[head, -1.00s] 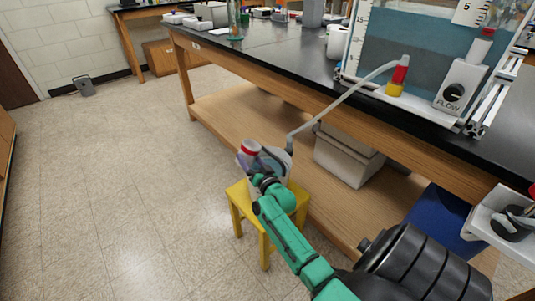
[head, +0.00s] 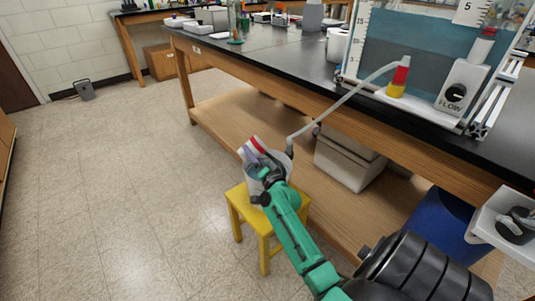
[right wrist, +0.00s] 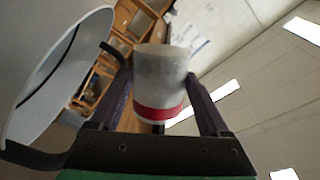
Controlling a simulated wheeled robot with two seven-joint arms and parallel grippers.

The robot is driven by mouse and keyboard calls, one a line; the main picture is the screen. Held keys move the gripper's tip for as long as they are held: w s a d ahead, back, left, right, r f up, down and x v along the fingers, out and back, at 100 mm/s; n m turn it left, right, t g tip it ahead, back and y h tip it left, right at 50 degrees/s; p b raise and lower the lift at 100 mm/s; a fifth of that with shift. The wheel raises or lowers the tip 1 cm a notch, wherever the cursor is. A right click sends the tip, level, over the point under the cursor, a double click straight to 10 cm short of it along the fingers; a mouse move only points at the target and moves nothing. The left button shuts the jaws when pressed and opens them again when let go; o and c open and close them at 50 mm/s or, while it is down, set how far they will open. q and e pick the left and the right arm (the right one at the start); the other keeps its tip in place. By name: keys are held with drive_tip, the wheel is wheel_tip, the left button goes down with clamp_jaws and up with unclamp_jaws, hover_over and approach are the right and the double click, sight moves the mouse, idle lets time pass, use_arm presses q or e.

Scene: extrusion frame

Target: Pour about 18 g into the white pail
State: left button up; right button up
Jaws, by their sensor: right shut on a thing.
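The white pail (head: 253,187) stands on a small yellow stool (head: 235,204) in front of the bench. Its wide rim also shows at the left of the right wrist view (right wrist: 70,70). My right gripper (head: 262,167) is at the pail's top. It is shut on a pale grey cup with a red band (right wrist: 163,75), with one dark finger on each side. In the head view the cup's red band slants, so the cup is tilted, beside or over the pail's rim. I cannot see the cup's contents or any stream. The pail's inside is mostly hidden. My left gripper is out of view.
A grey spout tube (head: 340,105) comes down from the tank on the bench (head: 420,45) to near the pail. A grey bin (head: 347,165) sits on the lower shelf and a blue bin (head: 440,220) is at the right.

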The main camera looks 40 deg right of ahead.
sight(258, 144)
drive_tip(key=shift+r+m, duration=0.35)
drive_tip(key=shift+m, duration=0.15)
drive_tip(key=shift+d+r+m, duration=0.1)
drive_tip(key=shift+r+m, duration=0.4)
drive_tip(key=shift+m, duration=0.6)
drive_tip(key=shift+d+r+m+p, duration=0.2)
drive_tip(key=shift+r+m+p, duration=0.15)
drive_tip(key=shift+m+p, duration=0.25)
drive_tip(key=shift+s+m+h, duration=0.1)
drive_tip(key=shift+m+h, duration=0.2)
drive_tip(key=shift+h, duration=0.1)
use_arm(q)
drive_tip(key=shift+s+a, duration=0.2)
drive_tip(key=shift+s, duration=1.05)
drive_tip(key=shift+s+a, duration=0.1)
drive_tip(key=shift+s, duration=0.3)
use_arm(e)
drive_tip(key=shift+r, duration=0.1)
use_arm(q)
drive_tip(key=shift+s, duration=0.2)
use_arm(e)
drive_tip(key=shift+d+r+m, duration=0.15)
drive_tip(key=shift+m, duration=0.45)
